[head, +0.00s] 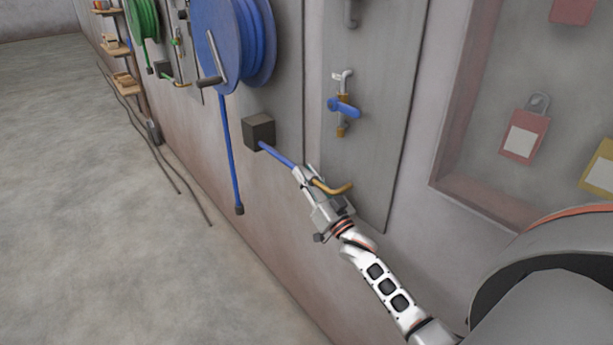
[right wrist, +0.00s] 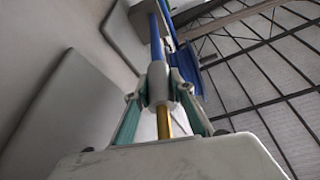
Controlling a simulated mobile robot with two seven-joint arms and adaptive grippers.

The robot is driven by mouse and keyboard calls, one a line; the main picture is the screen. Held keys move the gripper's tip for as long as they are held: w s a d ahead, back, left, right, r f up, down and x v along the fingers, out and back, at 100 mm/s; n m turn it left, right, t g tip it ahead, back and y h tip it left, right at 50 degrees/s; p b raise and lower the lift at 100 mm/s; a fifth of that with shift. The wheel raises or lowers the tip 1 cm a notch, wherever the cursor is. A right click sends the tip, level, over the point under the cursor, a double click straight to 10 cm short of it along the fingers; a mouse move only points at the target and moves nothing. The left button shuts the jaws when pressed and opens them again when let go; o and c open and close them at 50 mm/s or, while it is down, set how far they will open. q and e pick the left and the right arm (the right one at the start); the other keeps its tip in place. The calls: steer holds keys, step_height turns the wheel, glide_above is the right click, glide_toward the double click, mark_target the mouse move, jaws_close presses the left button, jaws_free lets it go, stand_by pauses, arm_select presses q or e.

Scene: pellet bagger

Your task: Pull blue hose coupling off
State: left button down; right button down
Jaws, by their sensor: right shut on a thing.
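The blue hose (head: 276,155) runs from a dark box on the wall to my right gripper (head: 307,178). In the right wrist view the blue hose (right wrist: 154,38) ends at a grey coupling (right wrist: 157,84). The fingers of my right gripper (right wrist: 158,92) are shut on this coupling from both sides. A brass pipe (right wrist: 164,122) lies in line with the coupling. In the head view the brass pipe (head: 335,188) sticks out beside the gripper and bends. The gripper hides the coupling in the head view. My left gripper is not in view.
The dark box (head: 259,131) is close to the gripper. A blue-handled tap (head: 343,107) is above it. The floor (head: 110,220) at left is mostly clear.

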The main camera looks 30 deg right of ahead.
steer(key=w+b, duration=0.1)
steer(key=w, duration=0.3)
steer(key=shift+w+a, duration=0.2)
steer(key=shift+r, duration=0.1)
steer(key=c, duration=1.7)
jaws_free()
steer(key=shift+w, duration=0.25)
steer(key=shift+s+f, duration=0.2)
steer(key=shift+s, duration=0.05)
steer(key=v, duration=1.1)
steer(key=shift+s, duration=0.3)
